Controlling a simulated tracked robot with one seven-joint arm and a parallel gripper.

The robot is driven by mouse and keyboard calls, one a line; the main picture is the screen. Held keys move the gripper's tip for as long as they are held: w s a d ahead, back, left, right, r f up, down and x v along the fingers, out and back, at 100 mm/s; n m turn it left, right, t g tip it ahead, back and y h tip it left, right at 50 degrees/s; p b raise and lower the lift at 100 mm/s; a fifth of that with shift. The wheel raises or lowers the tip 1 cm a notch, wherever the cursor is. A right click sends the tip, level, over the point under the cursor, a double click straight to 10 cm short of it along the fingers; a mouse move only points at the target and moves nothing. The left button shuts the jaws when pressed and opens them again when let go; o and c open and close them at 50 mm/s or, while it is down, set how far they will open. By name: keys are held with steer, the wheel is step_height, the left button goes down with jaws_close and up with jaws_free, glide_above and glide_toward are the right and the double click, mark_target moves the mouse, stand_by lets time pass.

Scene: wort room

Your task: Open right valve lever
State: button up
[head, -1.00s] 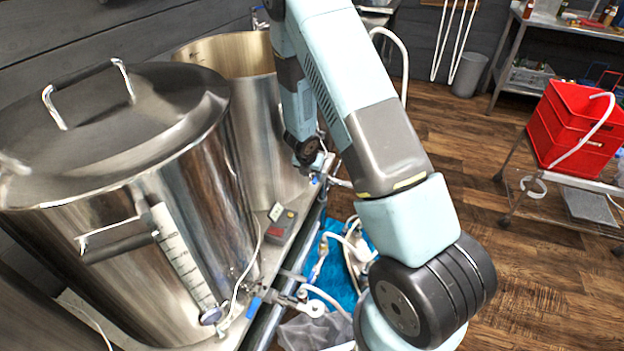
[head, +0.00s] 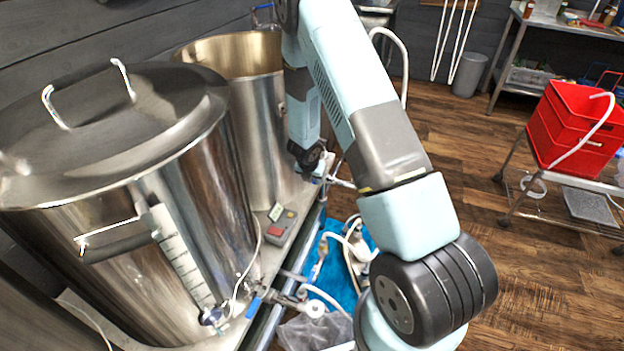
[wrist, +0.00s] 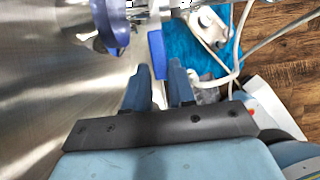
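The blue valve lever (wrist: 157,55) points toward my gripper in the wrist view. Its near end appears between my fingertips, with gaps visible on both sides. I cannot tell whether it lies at fingertip depth or beyond. My gripper (wrist: 158,76) is open, its two blue-grey fingers apart and holding nothing. In the head view my arm folds down beside the open-topped steel kettle (head: 260,130); the gripper and this lever are mostly hidden there. Another valve with a blue lever (head: 253,307) is at the foot of the nearer, lidded kettle (head: 130,230).
A round blue-rimmed fitting (wrist: 112,20) sits left of the lever, near the steel kettle wall (wrist: 50,70). White hoses (wrist: 235,50) and a blue cloth (wrist: 190,55) lie to the right. A control box (head: 280,226) stands between kettles.

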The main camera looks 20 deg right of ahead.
jaws_close()
steer(key=shift+a, duration=0.3)
